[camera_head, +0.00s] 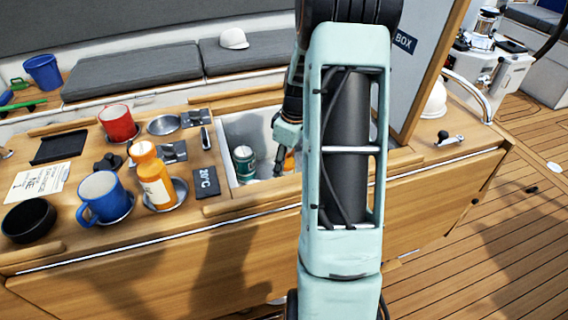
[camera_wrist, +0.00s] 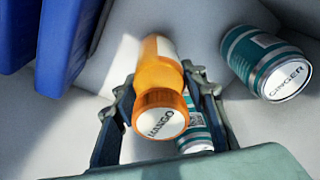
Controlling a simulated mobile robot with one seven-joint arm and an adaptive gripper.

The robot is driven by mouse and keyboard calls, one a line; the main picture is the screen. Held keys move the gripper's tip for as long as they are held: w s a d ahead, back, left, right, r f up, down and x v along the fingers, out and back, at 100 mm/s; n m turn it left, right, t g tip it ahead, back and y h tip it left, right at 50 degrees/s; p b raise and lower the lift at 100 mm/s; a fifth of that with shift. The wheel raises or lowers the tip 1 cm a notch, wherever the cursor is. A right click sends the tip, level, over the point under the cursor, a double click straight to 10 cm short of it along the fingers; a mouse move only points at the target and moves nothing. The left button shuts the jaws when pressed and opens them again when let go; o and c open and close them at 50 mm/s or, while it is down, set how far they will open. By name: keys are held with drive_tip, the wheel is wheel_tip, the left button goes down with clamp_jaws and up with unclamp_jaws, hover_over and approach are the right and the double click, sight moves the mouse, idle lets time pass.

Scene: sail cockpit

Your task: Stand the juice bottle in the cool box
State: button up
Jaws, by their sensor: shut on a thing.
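An orange juice bottle with a cap marked MANGO (camera_wrist: 160,112) is between the fingers of my gripper (camera_wrist: 165,92), cap toward the wrist camera. My gripper is shut on it inside the cool box. In the head view the cool box (camera_head: 240,122) is the open grey-white well in the counter, and my gripper (camera_head: 284,160) reaches down into it. Only a bit of orange from the held bottle (camera_head: 290,163) shows there, the rest being hidden by my arm and the wall. I cannot tell whether its base touches the floor.
A green ginger can (camera_wrist: 262,62) stands right of the bottle, and another can (camera_wrist: 197,130) is partly hidden behind it. Blue blocks (camera_wrist: 68,40) line the upper left. Another orange bottle (camera_head: 154,178), a blue mug (camera_head: 103,197) and a red mug (camera_head: 118,124) stand on the counter.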

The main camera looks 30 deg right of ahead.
sight(290, 150)
drive_tip(key=shift+f, duration=0.2)
drive_tip(key=o, duration=1.5)
drive_tip(key=shift+r, duration=0.15)
drive_tip(key=r, duration=0.4)
drive_tip(key=s+r, duration=0.1)
drive_tip(key=r, duration=0.3)
drive_tip(key=d+r+p, duration=0.1)
drive_tip(key=r, duration=0.3)
drive_tip(key=shift+s, duration=0.3)
